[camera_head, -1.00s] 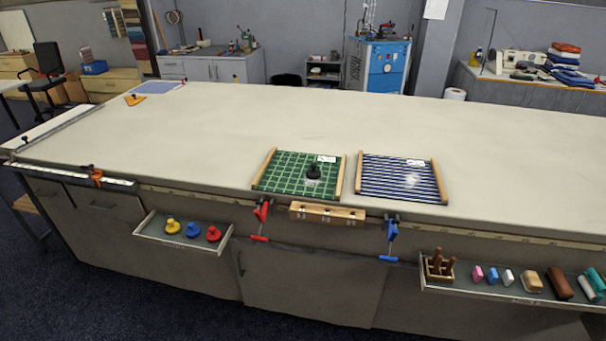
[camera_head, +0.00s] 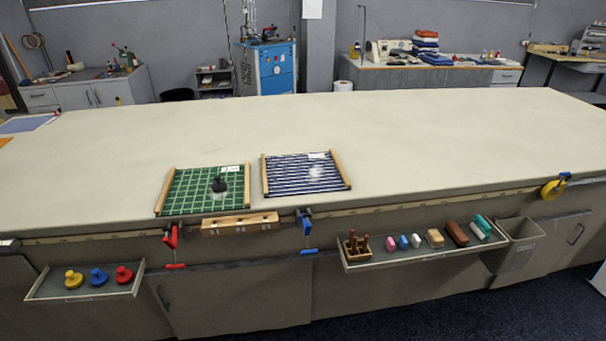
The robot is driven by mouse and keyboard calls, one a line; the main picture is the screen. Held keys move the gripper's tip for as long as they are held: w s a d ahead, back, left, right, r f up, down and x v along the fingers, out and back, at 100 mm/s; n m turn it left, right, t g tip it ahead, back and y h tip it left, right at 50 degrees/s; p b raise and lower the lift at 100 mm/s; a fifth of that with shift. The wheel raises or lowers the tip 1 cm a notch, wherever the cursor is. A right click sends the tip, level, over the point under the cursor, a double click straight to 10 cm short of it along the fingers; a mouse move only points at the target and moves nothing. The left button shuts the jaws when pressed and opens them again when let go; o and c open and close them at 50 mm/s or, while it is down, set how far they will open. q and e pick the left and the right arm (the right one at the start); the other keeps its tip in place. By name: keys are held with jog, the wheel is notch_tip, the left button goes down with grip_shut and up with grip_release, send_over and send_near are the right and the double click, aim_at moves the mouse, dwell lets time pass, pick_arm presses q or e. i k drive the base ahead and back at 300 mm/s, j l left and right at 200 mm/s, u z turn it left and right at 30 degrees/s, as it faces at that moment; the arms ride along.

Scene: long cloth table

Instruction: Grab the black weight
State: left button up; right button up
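The black weight (camera_head: 219,184) stands upright on the green checked cloth (camera_head: 190,191), right of that cloth's middle. The green cloth lies between wooden side bars near the front edge of the long table (camera_head: 400,130). A white label is at the cloth's far right corner. Neither of my grippers is in view.
A blue striped cloth panel (camera_head: 290,178) lies right of the green one. A red clamp (camera_head: 172,243), a wooden block (camera_head: 240,223) and a blue clamp (camera_head: 306,230) are on the front edge. Open trays hold knobs (camera_head: 98,275) and small blocks (camera_head: 415,241). The table's right half is clear.

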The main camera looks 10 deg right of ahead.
aim_at(218, 186)
jog(key=i+l, duration=0.95)
jog(key=u, duration=0.4)
jog(key=i+l+u, duration=0.1)
jog(key=u, duration=0.65)
jog(key=i+l+u, duration=0.1)
jog(key=u, duration=0.3)
jog(key=i+l+u, duration=0.45)
